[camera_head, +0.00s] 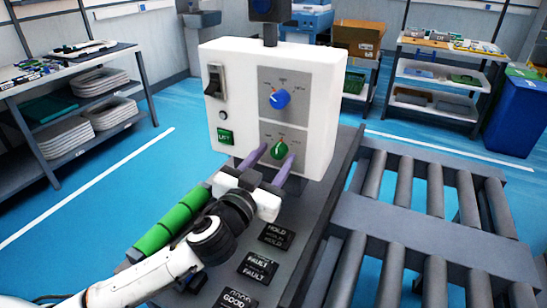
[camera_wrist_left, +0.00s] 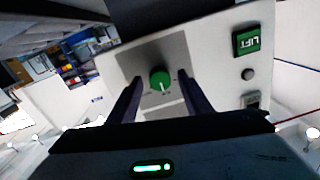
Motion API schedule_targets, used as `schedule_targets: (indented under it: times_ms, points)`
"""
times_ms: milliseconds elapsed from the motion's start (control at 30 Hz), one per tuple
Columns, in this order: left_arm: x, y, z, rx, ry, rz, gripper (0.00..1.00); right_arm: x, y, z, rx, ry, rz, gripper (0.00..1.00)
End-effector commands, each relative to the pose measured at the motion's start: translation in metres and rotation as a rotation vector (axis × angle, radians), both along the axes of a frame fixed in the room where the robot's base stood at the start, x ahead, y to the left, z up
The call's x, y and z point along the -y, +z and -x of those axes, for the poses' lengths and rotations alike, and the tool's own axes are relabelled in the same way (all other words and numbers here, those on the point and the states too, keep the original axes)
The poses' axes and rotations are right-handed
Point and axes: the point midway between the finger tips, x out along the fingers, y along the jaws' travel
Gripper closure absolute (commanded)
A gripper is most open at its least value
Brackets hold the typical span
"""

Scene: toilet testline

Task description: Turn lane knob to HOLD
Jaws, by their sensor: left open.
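A white control box (camera_head: 325,110) has a blue knob (camera_head: 279,98) on its upper grey plate and a green knob (camera_head: 279,150) on its lower grey plate. The labels around both knobs are too small to read, so I cannot tell which is the lane knob. My left gripper (camera_head: 275,157) is open, its two fingers pointing at the lower plate on either side of the green knob. In the left wrist view the green knob (camera_wrist_left: 160,79) appears between the fingers, with a pale pointer mark; contact is not visible. My right gripper is not in view.
A black switch (camera_head: 214,81) and a green LIFT button (camera_head: 225,136) are on the box's left part. Plates reading HOLD (camera_head: 276,236), FAULT (camera_head: 258,268) and GOOD (camera_head: 235,299) lie below the arm. A roller conveyor (camera_head: 420,215) is at the right.

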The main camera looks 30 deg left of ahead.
Motion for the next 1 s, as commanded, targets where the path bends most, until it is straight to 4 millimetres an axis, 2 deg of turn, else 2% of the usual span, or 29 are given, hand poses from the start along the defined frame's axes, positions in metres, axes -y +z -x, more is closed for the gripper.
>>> schedule_targets:
  times_ms: [100,300,367,667,1000]
  points:
    - [0.0001,-0.0001,0.0002,0.000,0.000,0.000,0.55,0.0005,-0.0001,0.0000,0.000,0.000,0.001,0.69]
    - [0.0001,0.0000,0.0004,0.000,0.000,0.000,0.89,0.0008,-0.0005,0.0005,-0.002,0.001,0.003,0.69]
    - [0.0001,0.0000,0.0004,0.000,0.000,0.000,0.96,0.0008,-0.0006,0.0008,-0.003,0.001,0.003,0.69]
    - [0.0000,-0.0001,0.0005,-0.004,0.001,-0.038,0.96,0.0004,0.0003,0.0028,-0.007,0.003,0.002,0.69]
    - [-0.0002,0.0004,0.0007,-0.016,0.001,-0.260,0.96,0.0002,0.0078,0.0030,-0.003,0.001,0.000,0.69]
